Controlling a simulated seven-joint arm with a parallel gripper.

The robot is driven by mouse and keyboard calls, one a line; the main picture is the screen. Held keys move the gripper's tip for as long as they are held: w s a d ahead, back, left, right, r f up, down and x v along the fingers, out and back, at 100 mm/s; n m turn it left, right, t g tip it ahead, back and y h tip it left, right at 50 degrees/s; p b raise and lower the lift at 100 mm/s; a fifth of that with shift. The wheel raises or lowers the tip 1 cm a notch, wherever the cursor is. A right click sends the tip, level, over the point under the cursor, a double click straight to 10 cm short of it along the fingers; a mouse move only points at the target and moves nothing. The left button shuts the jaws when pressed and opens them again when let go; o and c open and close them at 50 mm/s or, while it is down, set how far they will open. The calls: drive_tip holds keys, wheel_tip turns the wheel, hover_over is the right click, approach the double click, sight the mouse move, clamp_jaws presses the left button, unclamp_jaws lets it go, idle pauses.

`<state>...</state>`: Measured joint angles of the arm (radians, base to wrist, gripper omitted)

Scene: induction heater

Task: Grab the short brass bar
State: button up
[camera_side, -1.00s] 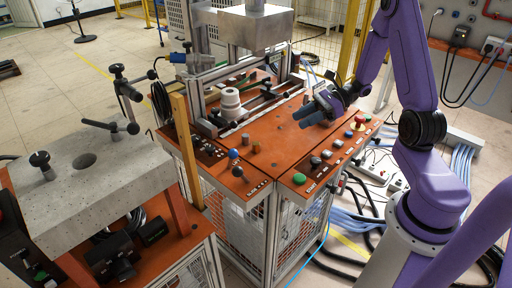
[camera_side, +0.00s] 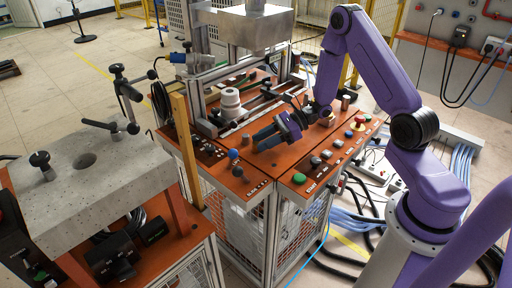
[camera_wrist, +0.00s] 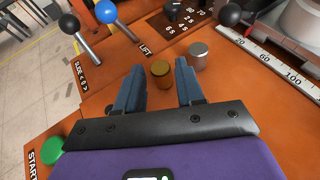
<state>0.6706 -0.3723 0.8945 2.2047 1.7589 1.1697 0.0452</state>
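The short brass bar (camera_wrist: 160,71) stands on the orange worktop in the wrist view, its round top visible. My gripper (camera_wrist: 159,65) is open, with one dark blue finger on each side of the bar in that view. Clear gaps show between the bar and both fingers, and nothing is held. I cannot tell how far the fingertips are above the worktop. In the side view my gripper (camera_side: 262,139) is low over the front middle of the worktop, pointing left. The brass bar is not clearly visible there.
A silver cylinder (camera_wrist: 198,54) stands close to the right finger. Levers with a blue ball (camera_wrist: 106,11) and a black ball (camera_wrist: 69,23) rise ahead on the left. A green button (camera_wrist: 51,148) is at lower left. A white stepped cone (camera_side: 230,102) stands farther back.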

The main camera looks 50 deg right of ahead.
drive_tip(key=shift+x, duration=1.4)
drive_tip(key=shift+d, duration=0.1)
clamp_jaws()
drive_tip(key=shift+r, duration=0.2)
